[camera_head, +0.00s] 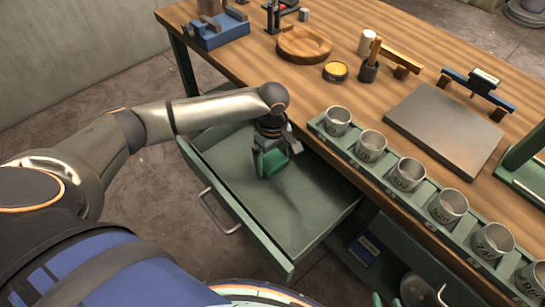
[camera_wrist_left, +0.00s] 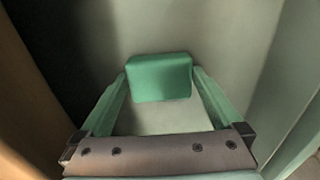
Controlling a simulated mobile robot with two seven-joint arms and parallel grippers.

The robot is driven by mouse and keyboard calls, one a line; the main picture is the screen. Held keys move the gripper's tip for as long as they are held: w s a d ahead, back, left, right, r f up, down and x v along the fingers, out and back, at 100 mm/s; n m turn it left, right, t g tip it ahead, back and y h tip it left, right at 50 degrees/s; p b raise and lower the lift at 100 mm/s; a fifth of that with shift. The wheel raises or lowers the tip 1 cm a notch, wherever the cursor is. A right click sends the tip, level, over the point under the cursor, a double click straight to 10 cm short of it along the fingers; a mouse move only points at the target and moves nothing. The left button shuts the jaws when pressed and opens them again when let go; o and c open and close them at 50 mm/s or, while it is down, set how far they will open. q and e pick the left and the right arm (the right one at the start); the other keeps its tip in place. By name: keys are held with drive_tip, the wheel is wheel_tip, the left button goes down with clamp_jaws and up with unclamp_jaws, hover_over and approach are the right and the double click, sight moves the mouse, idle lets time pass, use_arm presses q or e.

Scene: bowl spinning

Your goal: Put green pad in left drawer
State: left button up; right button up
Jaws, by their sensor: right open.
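The green pad (camera_wrist_left: 160,78) is a small block between the fingertips of my left gripper (camera_wrist_left: 160,84), with a finger against each side. In the head view my left gripper (camera_head: 270,158) points down inside the open left drawer (camera_head: 310,205), near its back left part. The pad is hard to tell from the green fingers there. Whether the pad touches the drawer floor is unclear. Green fingertips of my right gripper (camera_head: 387,301) show at the bottom edge, open; the rest of it is out of view.
The drawer is otherwise empty, its handle (camera_head: 220,212) facing me. A row of metal cups (camera_head: 371,146) lines the table's front edge. A grey plate (camera_head: 445,130), wooden dish (camera_head: 304,44) and tools stand on the table (camera_head: 240,65). A lower compartment (camera_head: 365,248) holds a blue item.

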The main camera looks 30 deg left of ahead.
sight(273, 160)
use_arm(q)
drive_tip(key=shift+r, duration=0.1)
wheel_tip(273, 160, up, 12)
drive_tip(key=p, duration=0.1)
drive_tip(key=shift+p, duration=0.35)
idle(0.3)
